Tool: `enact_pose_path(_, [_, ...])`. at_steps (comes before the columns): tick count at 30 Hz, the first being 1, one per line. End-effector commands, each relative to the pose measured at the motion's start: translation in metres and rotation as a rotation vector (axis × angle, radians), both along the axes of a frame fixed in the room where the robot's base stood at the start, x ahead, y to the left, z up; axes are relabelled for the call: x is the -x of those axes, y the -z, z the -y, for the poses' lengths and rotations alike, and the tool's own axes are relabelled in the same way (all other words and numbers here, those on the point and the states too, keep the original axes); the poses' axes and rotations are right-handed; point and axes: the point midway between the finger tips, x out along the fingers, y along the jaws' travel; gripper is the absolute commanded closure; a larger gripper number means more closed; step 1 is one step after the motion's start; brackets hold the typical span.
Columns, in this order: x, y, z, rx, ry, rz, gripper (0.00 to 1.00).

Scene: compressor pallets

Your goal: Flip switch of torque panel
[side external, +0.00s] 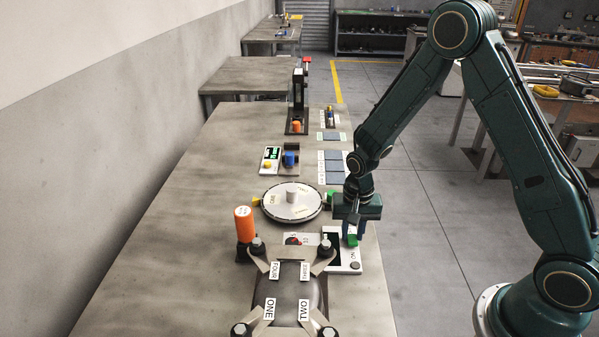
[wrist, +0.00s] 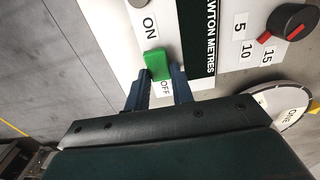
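The torque panel (side external: 345,258) is a white box near the front right edge of the table. Its green switch (wrist: 156,64) sits between the labels ON and OFF in the wrist view, and it also shows in the side view (side external: 352,240). My gripper (wrist: 162,84) has its two blue fingers apart, one on each side of the switch's lower end, next to the OFF label. I cannot tell whether the fingers touch the switch. In the side view my gripper (side external: 354,229) points down over the panel and partly hides it.
A dial (wrist: 293,20) with a red pointer is beside the switch. A compressor (side external: 290,290) with labelled bolts stands at the front, next to an orange cylinder (side external: 244,222). A round turntable (side external: 291,211) lies just behind the panel. The left of the table is clear.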

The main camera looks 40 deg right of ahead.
Motion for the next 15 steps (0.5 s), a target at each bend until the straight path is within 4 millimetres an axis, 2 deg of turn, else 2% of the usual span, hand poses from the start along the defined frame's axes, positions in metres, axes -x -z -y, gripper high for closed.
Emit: enact_pose_path(15, [0.0049,0.0000,-0.0052,0.129,0.000,0.123,0.99])
